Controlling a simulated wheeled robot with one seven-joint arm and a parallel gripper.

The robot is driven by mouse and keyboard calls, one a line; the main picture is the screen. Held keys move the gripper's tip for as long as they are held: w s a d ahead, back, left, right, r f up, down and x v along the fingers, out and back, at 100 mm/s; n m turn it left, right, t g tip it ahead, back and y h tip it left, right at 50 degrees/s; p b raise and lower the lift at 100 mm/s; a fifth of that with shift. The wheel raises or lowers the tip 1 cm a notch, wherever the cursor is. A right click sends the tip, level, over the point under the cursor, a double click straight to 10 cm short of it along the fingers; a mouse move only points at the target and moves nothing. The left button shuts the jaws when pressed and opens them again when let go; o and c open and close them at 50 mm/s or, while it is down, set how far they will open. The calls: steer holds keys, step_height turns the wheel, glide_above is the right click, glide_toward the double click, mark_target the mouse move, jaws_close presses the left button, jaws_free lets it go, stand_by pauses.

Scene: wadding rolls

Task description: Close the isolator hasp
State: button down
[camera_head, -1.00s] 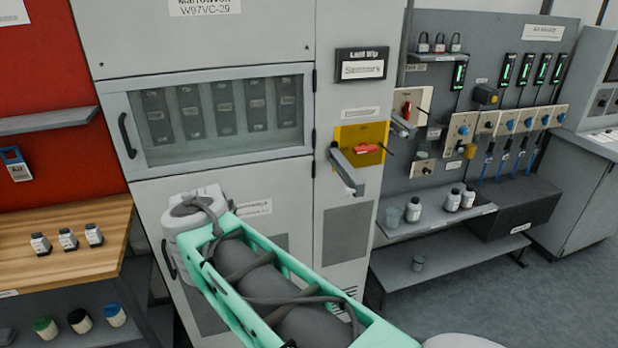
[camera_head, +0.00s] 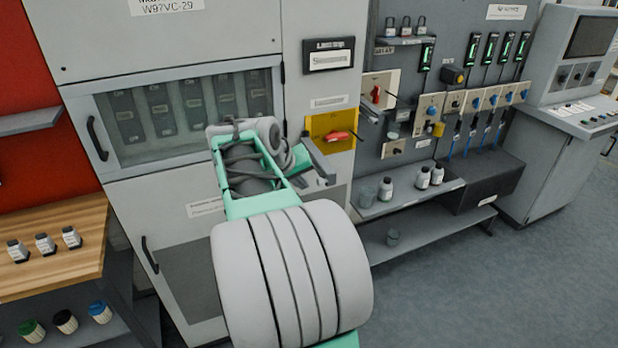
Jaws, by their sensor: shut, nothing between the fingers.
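The isolator is a yellow plate (camera_head: 345,124) with a red handle (camera_head: 337,137) on the grey cabinet front.
A windowed cabinet door (camera_head: 180,115) is behind my arm. A wooden bench (camera_head: 60,255) stands left. Floor is clear at right.

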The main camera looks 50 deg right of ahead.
steer(key=shift+s+d, duration=0.6)
steer(key=shift+d, duration=0.25)
steer(key=shift+s+d, duration=0.1)
steer(key=shift+s, duration=0.05)
